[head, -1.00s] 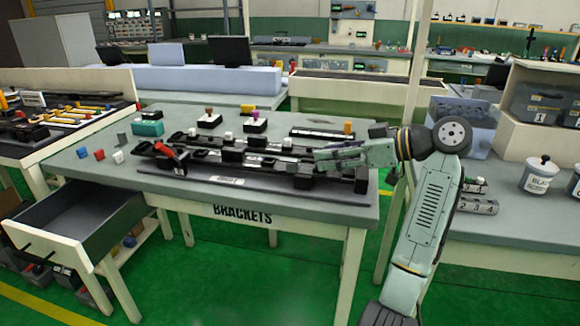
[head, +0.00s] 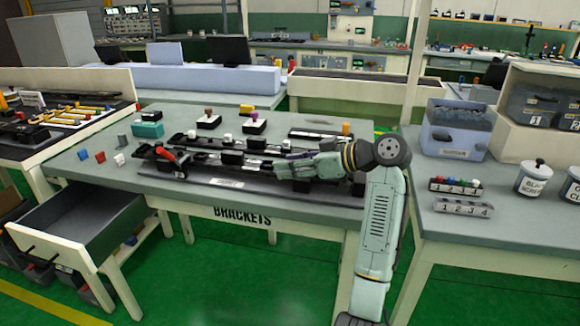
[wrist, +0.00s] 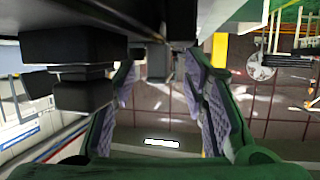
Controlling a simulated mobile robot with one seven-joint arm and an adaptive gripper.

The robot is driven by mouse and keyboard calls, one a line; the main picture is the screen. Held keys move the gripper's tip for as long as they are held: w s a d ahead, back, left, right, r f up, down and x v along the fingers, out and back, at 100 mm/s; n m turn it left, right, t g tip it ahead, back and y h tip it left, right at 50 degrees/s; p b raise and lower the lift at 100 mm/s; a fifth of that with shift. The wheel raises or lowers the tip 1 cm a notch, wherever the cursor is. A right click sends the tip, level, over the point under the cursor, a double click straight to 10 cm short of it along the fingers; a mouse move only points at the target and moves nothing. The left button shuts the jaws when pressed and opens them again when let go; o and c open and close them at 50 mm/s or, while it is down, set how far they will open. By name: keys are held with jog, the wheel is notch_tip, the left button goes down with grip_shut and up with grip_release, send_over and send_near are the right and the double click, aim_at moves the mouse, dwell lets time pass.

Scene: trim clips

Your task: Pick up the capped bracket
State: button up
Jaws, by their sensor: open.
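Long dark brackets lie in rows on a black fixture (head: 215,185) on the grey bench. White blocks show on the rear rows, one at the middle (head: 228,138). A red piece (head: 166,154) sits at the left end. I cannot tell which part is the capped bracket. My gripper (head: 284,168) is low over the right part of the fixture, partly hiding it. In the wrist view my gripper (wrist: 160,75) is open, its lilac-padded fingers apart. A dark block (wrist: 157,62) shows between them near the tips; contact is unclear. Another dark block (wrist: 82,68) is left of the fingers.
Two black stands with coloured tops, one at the left (head: 209,121) and one at the right (head: 253,125), stand behind the fixture. A teal box (head: 148,129) and small loose blocks are at the left. An open drawer (head: 80,220) juts from the bench's front left.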

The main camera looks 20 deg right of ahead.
jog(key=shift+c, duration=0.4)
grip_shut()
